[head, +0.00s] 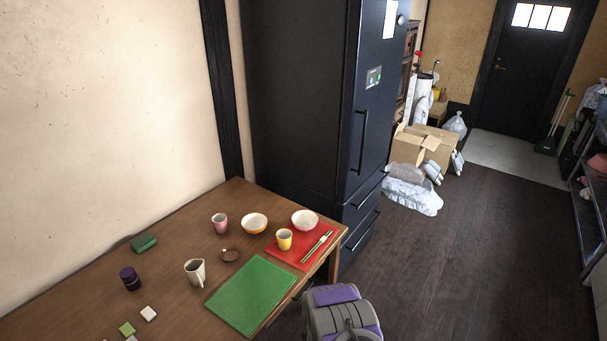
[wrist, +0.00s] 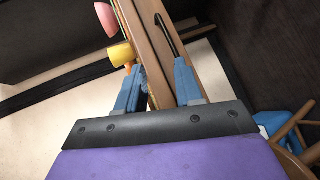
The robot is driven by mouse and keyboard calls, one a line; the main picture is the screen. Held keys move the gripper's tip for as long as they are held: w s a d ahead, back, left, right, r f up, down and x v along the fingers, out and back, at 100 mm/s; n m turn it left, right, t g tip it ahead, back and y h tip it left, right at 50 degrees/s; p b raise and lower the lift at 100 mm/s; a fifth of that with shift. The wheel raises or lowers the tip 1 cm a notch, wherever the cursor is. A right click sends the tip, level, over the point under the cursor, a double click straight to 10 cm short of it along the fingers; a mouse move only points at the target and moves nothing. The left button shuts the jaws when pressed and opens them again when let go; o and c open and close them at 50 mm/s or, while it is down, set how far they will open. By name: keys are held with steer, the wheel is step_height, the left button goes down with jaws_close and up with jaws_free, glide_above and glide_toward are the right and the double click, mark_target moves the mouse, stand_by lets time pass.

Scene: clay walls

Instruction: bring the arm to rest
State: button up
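My gripper (wrist: 158,76) shows in the wrist view with its two blue fingers apart. Nothing is held between them; the wooden table's edge (wrist: 135,38) lies beyond. In the head view my purple and grey arm (head: 340,312) is low in the picture, beside the table's right edge. The fingertips cannot be made out in the head view.
The wooden table (head: 170,250) holds a green mat (head: 250,295), a red tray (head: 290,256), a yellow cup (head: 284,239), two bowls and several small items. A dark fridge (head: 300,100) stands behind. Boxes (head: 425,147) lie farther back. Floor (head: 480,250) at right is clear.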

step_height(320, 180, up, 13)
steer(key=w+d+m+g, duration=0.1)
steer(key=w+m+g, duration=0.1)
steer(key=m+g, duration=0.3)
steer(key=s+d+r+m+g+h, duration=0.1)
steer(key=s+d+r+m+g, duration=0.3)
steer(key=s+r, duration=0.6)
steer(key=s+d+r+m+g, duration=0.2)
steer(key=s+r, duration=0.4)
steer(key=s, duration=0.6)
steer(key=s+d+r+m+g, duration=0.2)
steer(key=s+r+m, duration=0.2)
steer(key=s+r, duration=0.3)
steer(key=s+d+r+m+g, duration=0.2)
steer(key=s+r, duration=0.5)
steer(key=s, duration=1)
steer(key=shift+s+r+m+g+h, duration=0.2)
steer(key=shift+s+m+g+h, duration=0.25)
steer(key=shift+m, duration=0.45)
